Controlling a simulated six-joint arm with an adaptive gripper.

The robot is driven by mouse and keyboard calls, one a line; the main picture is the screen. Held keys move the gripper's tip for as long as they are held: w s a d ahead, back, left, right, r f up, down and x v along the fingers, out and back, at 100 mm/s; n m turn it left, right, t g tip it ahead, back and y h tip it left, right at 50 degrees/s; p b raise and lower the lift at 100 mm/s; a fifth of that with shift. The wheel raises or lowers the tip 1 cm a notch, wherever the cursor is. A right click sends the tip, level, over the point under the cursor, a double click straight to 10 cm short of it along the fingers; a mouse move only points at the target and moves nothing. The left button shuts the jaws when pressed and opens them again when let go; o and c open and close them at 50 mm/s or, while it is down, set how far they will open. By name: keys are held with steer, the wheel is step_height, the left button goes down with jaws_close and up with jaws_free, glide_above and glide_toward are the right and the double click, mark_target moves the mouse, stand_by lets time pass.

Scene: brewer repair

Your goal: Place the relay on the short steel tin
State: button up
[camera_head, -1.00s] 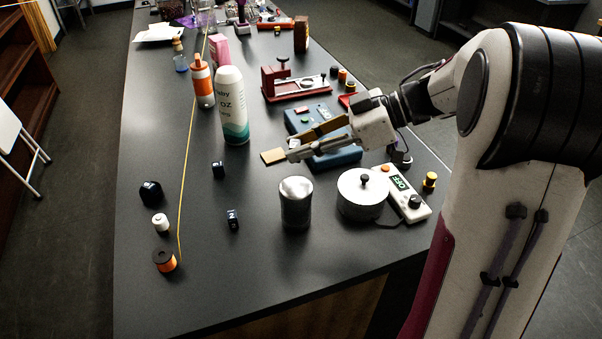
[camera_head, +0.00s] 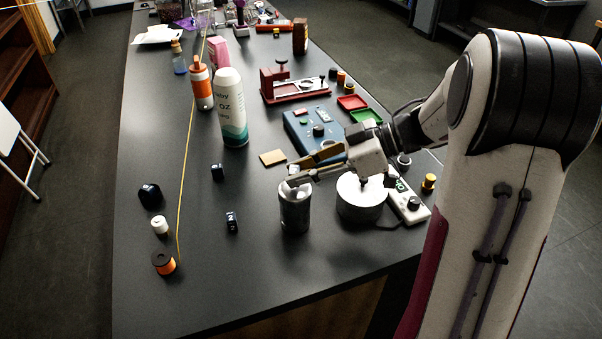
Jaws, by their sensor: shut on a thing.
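The short steel tin (camera_head: 295,212) stands upright near the front of the bench, a plain grey cylinder. My gripper (camera_head: 291,186) is low over its top, with its fingertips at the rim. The fingers are shut on a small, pale thing, which I take to be the relay; it is mostly hidden by the fingers. I cannot tell whether it touches the tin's top.
A wide lidded pot (camera_head: 360,200) stands close right of the tin, beside a white controller (camera_head: 410,206). A blue box (camera_head: 311,131) and tan pad (camera_head: 272,157) lie behind. Small dark blocks (camera_head: 232,222) lie left.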

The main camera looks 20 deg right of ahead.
steer(key=shift+f, duration=0.45)
steer(key=o, duration=1)
steer(key=shift+f, duration=0.1)
steer(key=shift+s+d+r, duration=0.1)
steer(key=shift+d+r, duration=0.2)
steer(key=v, duration=1.1)
steer(key=shift+d+r, duration=0.1)
